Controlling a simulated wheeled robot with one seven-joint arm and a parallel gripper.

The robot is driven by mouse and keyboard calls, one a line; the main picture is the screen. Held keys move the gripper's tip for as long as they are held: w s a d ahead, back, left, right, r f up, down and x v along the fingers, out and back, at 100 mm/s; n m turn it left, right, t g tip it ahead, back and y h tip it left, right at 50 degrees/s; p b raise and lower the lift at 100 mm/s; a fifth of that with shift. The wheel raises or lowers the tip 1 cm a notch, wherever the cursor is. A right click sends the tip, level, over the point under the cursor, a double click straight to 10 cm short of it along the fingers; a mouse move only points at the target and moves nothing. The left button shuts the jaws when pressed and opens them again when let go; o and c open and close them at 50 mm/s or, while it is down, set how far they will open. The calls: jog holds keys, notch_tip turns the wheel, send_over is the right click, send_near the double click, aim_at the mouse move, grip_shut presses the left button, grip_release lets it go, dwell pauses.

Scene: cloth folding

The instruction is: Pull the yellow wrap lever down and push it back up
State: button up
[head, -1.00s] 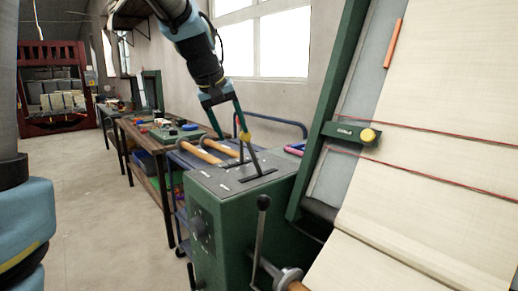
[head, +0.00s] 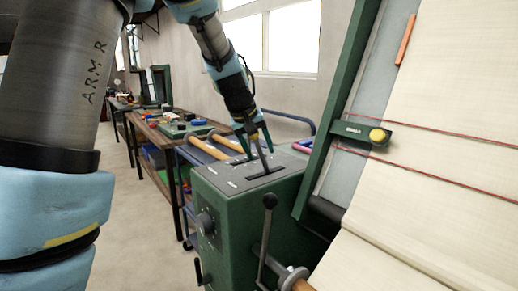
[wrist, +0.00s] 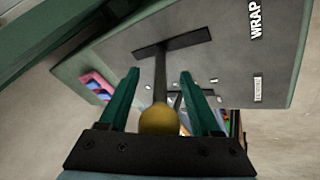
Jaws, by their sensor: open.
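The wrap lever is a dark rod with a yellow knob (wrist: 158,120), rising from a slot in the grey top of a green control box (head: 228,205). The word WRAP is printed on that top in the wrist view. My gripper (wrist: 159,74) is open, with one green finger on each side of the rod and the knob between them near the palm. No clear contact shows. In the head view my gripper (head: 257,150) is over the box top, and its fingers largely hide the knob.
A second lever rod shows close behind in the wrist view (wrist: 180,100). A black-knobbed crank lever (head: 264,235) stands at the box front. A green frame (head: 335,110) and a cream cloth sheet (head: 450,170) lie close on the right. A workbench with coloured items stands behind left.

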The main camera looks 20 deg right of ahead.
jog(key=shift+c, duration=0.2)
grip_shut()
dwell(0.4)
dwell(0.9)
